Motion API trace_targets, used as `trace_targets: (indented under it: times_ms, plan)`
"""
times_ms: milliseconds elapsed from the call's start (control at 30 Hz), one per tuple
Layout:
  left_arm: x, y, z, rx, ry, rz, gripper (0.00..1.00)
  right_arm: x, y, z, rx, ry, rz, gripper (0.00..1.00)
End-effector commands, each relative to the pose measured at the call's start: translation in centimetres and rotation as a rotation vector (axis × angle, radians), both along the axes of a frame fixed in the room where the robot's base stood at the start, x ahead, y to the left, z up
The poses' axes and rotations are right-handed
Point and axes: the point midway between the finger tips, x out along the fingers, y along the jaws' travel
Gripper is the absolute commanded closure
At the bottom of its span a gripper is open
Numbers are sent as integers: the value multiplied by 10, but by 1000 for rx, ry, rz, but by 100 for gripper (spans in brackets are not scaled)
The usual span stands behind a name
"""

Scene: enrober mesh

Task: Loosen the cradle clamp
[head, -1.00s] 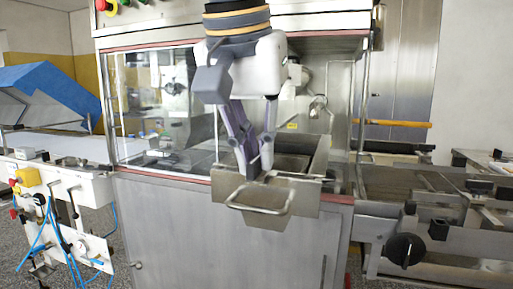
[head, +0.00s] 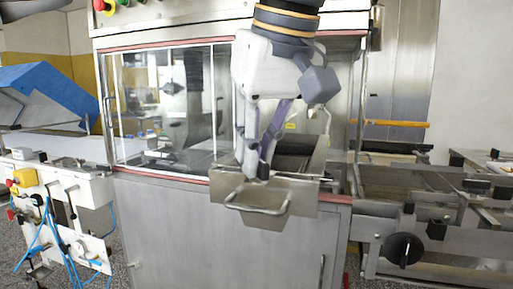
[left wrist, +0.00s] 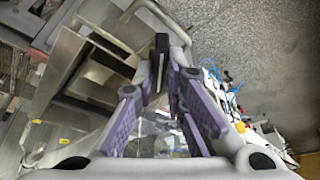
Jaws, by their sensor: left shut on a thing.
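In the head view the fingers cover most of the clamp. My right gripper is not in view.
The glazed machine cabinet (head: 165,100) stands behind and left of the gripper. The tray's loop handle (head: 258,208) sticks out at the front. A conveyor frame with a black knob (head: 404,249) is at right. A white control panel (head: 75,215) with blue hoses is at left.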

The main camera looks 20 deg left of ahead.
Motion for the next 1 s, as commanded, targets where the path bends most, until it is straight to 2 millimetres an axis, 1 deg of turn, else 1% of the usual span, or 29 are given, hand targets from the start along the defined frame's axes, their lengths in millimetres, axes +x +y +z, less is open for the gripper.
trace_targets:
  times_ms: [200, 500, 700, 1000]
  plan:
    - [1, -1, 0, 0, 0, 207, 100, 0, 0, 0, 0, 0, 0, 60]
    - [3, -2, -1, 2, -1, 467, 100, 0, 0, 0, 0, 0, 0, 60]
    - [3, -1, 0, 0, -1, 600, 100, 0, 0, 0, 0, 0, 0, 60]
    - [4, -2, 0, 0, -2, 740, 100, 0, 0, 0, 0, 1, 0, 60]
